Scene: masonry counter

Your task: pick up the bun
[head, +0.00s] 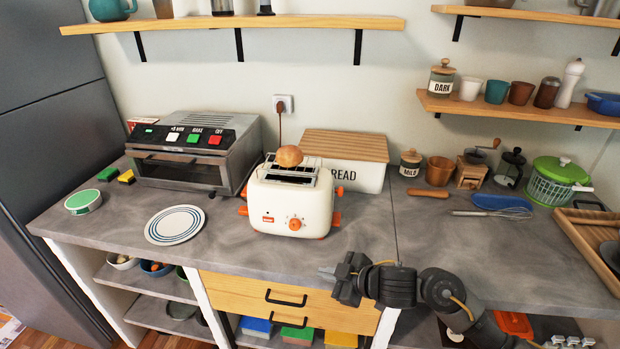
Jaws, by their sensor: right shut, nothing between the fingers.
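The bun (289,156) is round and golden brown. It rests on the wire rack on top of the white toaster (270,205) with orange knobs and levers. My right gripper (340,276) is near the counter's front edge, in front of and lower right of the toaster. It is shut and empty, well apart from the bun. My left gripper is not in view.
A toaster oven (190,160) stands left of the toaster, and a bread box (358,179) stands close behind it at right. A striped plate (175,225) lies at the front left. A shelf (240,24) hangs above.

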